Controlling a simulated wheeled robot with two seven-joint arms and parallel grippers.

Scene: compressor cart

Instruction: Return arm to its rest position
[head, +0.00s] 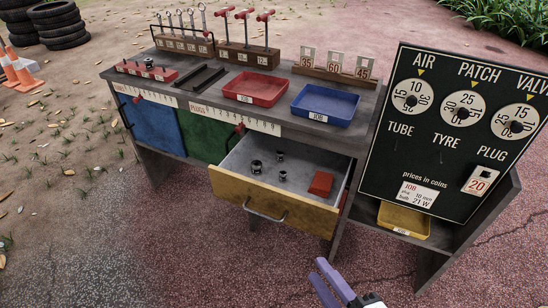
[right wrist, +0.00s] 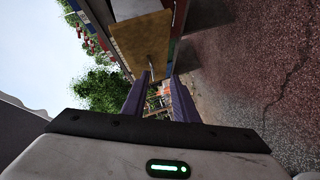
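My right gripper (head: 318,269) is at the bottom edge of the head view, below and to the right of the open drawer. Its purple fingers stand apart with nothing between them. It also shows in the right wrist view (right wrist: 161,82), with the yellow drawer front (right wrist: 145,45) beyond the fingertips and apart from them. The drawer (head: 262,208) is pulled out of the cart and has a metal handle (head: 265,214). Several dark metal sockets and a red block (head: 321,184) lie in it. My left gripper is not in view.
The cart top (head: 225,75) bears a red tray (head: 255,88), a blue tray (head: 325,105) and tool racks. A black price board (head: 450,135) leans at the right, above a yellow tray (head: 403,221). Tyres (head: 60,25) and cones lie far left. The ground in front is clear.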

